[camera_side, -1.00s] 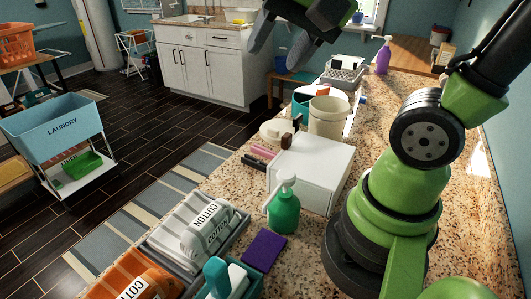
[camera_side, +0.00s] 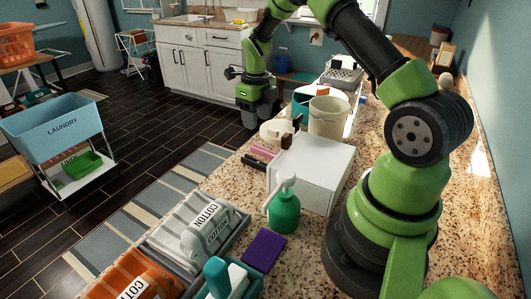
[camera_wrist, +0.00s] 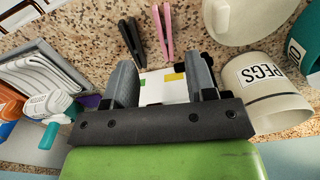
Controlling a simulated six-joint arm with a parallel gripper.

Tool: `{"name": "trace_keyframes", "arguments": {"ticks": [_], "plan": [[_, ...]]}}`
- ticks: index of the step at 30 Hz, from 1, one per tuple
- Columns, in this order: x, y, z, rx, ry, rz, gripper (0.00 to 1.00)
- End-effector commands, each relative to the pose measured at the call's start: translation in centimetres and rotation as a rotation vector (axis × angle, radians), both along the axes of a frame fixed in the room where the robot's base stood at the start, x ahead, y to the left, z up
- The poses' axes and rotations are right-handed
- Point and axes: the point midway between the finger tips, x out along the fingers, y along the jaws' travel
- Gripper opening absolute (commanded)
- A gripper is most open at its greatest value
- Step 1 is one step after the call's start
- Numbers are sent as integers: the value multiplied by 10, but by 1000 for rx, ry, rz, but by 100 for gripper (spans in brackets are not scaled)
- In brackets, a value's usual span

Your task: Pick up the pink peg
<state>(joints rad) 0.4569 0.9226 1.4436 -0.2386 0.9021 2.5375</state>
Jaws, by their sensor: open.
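The pink peg (camera_side: 263,153) lies on the speckled counter at the left of the white box, beside a black peg (camera_side: 254,163). In the wrist view the pink peg (camera_wrist: 163,32) and black peg (camera_wrist: 132,42) lie side by side beyond my fingertips. My gripper (camera_wrist: 161,68) is open and points toward them, with no peg between its fingers. In the side view my gripper (camera_side: 258,122) hangs pointing down near the counter's left edge, beyond the pegs. It is not touching the pink peg.
The white box (camera_side: 312,172) stands close to the pegs. A cream pegs pot (camera_side: 328,118) is behind it, and it also shows at right in the wrist view (camera_wrist: 262,95). A green pump bottle (camera_side: 284,210) and cotton packs (camera_side: 208,232) are nearer the camera.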

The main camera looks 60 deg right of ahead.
Motion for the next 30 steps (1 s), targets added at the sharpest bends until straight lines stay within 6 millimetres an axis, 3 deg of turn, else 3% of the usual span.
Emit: {"name": "trace_keyframes", "arguments": {"ticks": [4, 11, 19, 29, 30], "plan": [[-1, 0, -25, 2, 5, -3, 51], [-1, 0, -45, 2, 3, -3, 51], [-3, -4, -84, 2, 3, -2, 51], [-2, -4, -93, 2, 1, -1, 51], [-2, -4, -93, 2, 1, -1, 44]]}}
